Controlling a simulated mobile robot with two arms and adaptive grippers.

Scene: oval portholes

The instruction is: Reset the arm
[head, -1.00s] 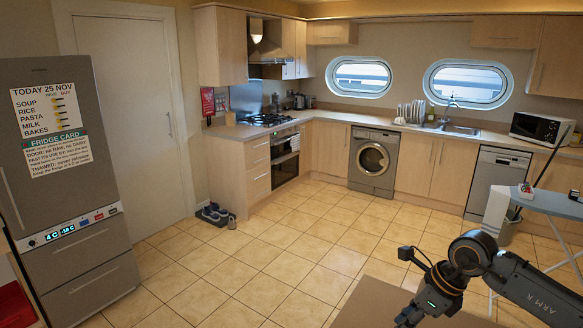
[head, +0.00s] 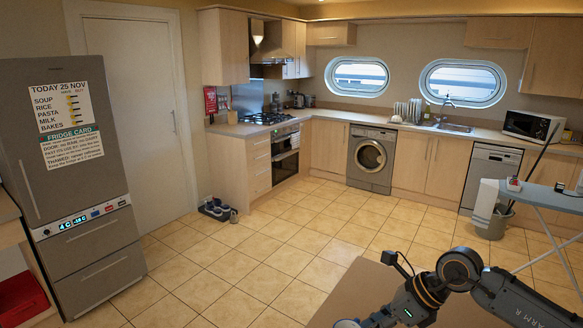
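My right arm (head: 462,271) comes in from the lower right, marked "ARM R", bent at a dark round joint. Its wrist (head: 418,300) points down and left, over a brown flat surface (head: 362,288). Only a small part of what seems to be my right gripper (head: 347,323) shows at the bottom edge; its fingertips are cut off, so I cannot tell if it is open or shut. My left arm and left gripper are not in view.
A grey fridge (head: 72,190) stands at the left, near a red item (head: 22,300). Shoes (head: 216,209) lie by the door. An ironing board (head: 545,196) and a grey bin (head: 491,222) stand at the right. The tiled floor (head: 250,255) between is mostly clear.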

